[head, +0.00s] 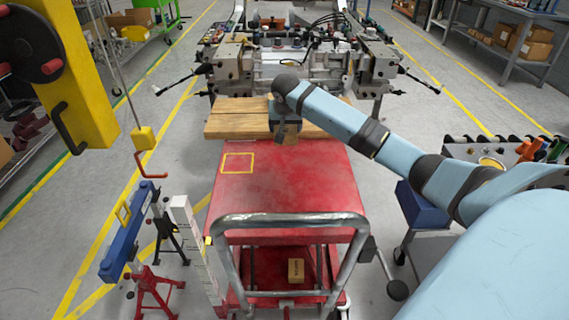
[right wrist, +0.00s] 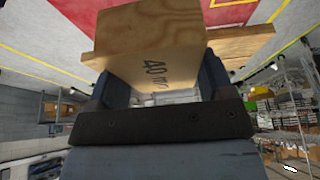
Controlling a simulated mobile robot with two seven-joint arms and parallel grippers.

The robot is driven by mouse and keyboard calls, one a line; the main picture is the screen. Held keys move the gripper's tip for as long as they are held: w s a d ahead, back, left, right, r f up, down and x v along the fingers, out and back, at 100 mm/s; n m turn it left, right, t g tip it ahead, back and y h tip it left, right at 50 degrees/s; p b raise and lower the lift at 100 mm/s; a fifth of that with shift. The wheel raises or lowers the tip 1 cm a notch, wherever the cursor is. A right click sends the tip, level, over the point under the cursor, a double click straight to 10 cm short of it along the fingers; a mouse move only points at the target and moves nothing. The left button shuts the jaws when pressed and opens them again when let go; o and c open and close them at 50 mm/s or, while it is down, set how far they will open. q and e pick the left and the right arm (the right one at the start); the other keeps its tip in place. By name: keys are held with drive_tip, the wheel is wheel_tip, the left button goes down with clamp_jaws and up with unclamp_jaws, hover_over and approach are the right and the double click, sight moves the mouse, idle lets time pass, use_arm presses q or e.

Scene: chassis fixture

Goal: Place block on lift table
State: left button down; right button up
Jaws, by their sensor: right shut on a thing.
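The red lift table (head: 275,185) stands in the middle of the head view, with a yellow square outline (head: 238,163) on its far left top. My right gripper (head: 284,132) is over the table's far end. In the right wrist view this gripper (right wrist: 155,90) is shut on a light wooden block (right wrist: 150,45) marked 40 mm. In the head view wood (head: 235,117) shows on both sides of the gripper at the table's far edge; I cannot tell which part is the held block, or whether it touches the table. My left gripper is out of view.
A metal chassis fixture (head: 290,68) stands just beyond the lift table. A tubular handle (head: 290,220) spans the table's near end. A blue and red stand (head: 130,230) is at left, below a yellow hoist (head: 75,80). The table's near top is clear.

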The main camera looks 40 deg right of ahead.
wheel_tip(320, 180, down, 15)
drive_tip(key=b, duration=0.2)
drive_tip(key=shift+b, duration=0.3)
wheel_tip(320, 180, down, 4)
drive_tip(key=shift+f+b, duration=0.2)
drive_tip(key=shift+b, duration=0.35)
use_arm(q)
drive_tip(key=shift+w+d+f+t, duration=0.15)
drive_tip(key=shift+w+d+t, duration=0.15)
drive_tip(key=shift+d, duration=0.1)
use_arm(e)
drive_tip(key=o, duration=1)
drive_tip(key=shift+f, duration=0.15)
use_arm(q)
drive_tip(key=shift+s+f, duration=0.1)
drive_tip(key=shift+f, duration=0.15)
drive_tip(key=p, duration=0.3)
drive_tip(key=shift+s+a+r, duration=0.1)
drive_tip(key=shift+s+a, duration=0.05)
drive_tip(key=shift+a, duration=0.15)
use_arm(e)
drive_tip(key=v, duration=1.2)
